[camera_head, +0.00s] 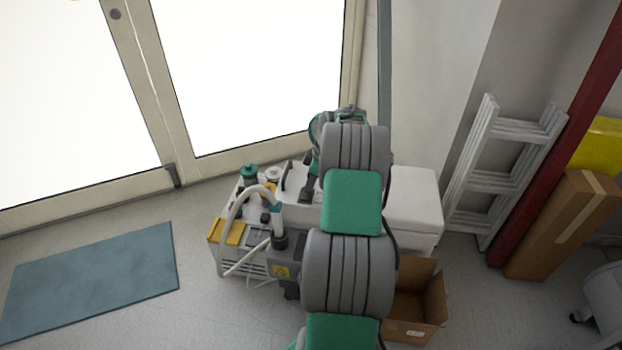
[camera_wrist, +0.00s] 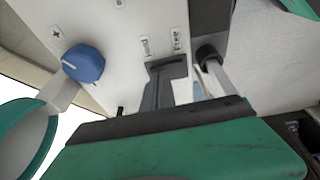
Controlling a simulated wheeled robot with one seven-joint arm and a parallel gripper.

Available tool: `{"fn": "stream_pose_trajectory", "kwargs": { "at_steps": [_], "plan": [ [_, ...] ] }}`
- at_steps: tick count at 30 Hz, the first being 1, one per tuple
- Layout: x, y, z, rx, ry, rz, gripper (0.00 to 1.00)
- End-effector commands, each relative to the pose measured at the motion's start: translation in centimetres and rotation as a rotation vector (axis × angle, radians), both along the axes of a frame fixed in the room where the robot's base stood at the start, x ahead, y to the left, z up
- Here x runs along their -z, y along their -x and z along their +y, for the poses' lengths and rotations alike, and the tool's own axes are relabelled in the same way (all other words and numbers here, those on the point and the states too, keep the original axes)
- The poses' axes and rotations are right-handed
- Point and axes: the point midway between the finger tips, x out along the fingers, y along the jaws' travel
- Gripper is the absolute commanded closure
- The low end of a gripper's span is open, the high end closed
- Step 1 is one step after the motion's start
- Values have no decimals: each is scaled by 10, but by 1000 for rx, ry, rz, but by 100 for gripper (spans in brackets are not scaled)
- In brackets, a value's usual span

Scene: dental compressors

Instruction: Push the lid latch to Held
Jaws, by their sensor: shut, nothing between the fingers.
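In the wrist view a white panel (camera_wrist: 112,48) carries the printed labels Held (camera_wrist: 145,46) and Free (camera_wrist: 176,39). Held is on the left and Free on the right. My gripper (camera_wrist: 166,72) is shut, its dark fingers reaching up from the green and black housing to just below these labels. Dark parts overlap there, so I cannot clearly make out the latch, its setting or any contact. In the head view the compressor unit (camera_head: 232,258) stands on the floor, and my arm covers much of it and the gripper.
A blue knob (camera_wrist: 84,63) sits left of the labels, and a dark fitting (camera_wrist: 208,54) with a pale rod sits to their right. An open cardboard box (camera_head: 428,301), a white box (camera_head: 416,198) and a ladder (camera_head: 507,165) stand right of the unit. Floor is clear around the blue mat (camera_head: 92,280).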

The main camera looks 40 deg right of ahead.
Motion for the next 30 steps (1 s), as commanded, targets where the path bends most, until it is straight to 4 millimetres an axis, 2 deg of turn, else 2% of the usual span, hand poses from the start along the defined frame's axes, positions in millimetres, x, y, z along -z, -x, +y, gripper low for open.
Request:
{"fn": "stream_pose_trajectory", "kwargs": {
  "at_steps": [19, 30],
  "plan": [
    [8, 1, -1, 1, -2, 3, 100],
    [5, 11, 11, 1, -4, 4, 100]
  ]
}}
